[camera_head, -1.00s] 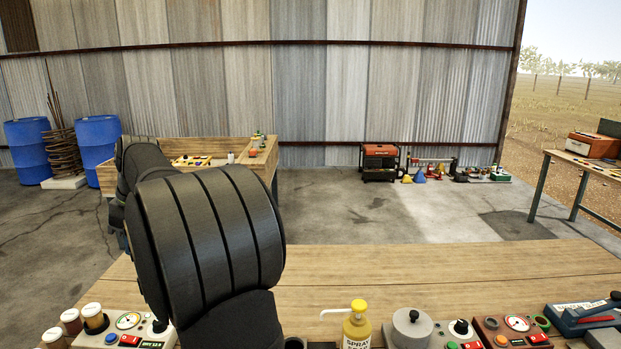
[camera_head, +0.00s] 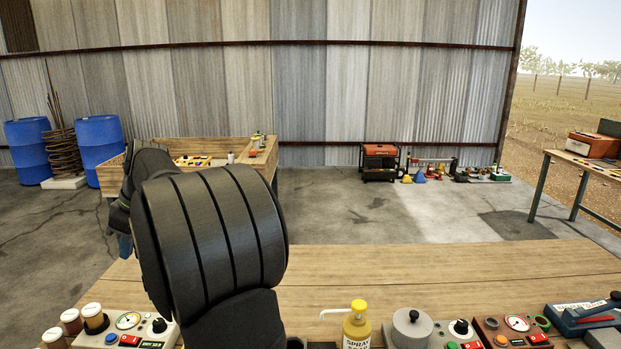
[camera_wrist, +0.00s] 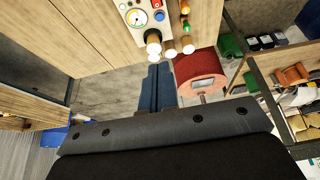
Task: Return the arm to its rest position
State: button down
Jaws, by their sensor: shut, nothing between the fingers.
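My gripper (camera_wrist: 160,68) shows in the wrist view with its two blue fingers side by side, shut and empty. It points down past the bench edge, over the grey floor. In the head view my black arm is folded at left of centre, over the near wooden bench (camera_head: 430,275). A small blue part of my gripper (camera_head: 124,247) shows low behind the arm, left of the bench; its fingertips cannot be made out there. Nothing is held.
Along the bench's near edge stand a control box (camera_head: 135,328), white-capped jars (camera_head: 72,320), a yellow spray bottle (camera_head: 357,328), a red-brown gauge box (camera_head: 512,328) and a blue tool (camera_head: 585,318). The wrist view shows a red cylinder (camera_wrist: 200,68) beside the fingers. The bench middle is clear.

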jog(key=shift+v, duration=1.3)
jog(key=c, duration=2.1)
grip_release()
jog(key=o, duration=0.3)
jog(key=shift+a+f, duration=0.15)
jog(key=shift+f, duration=0.2)
jog(key=o, duration=1.8)
jog(key=a+f+h, duration=0.2)
jog(key=a+f, duration=0.1)
jog(key=f, duration=0.7)
jog(key=shift+a+f, duration=0.3)
jog(key=shift+a, duration=0.05)
jog(key=x, duration=0.9)
jog(key=shift+s+d, duration=0.1)
jog(key=shift+d, duration=0.05)
jog(key=v, duration=1)
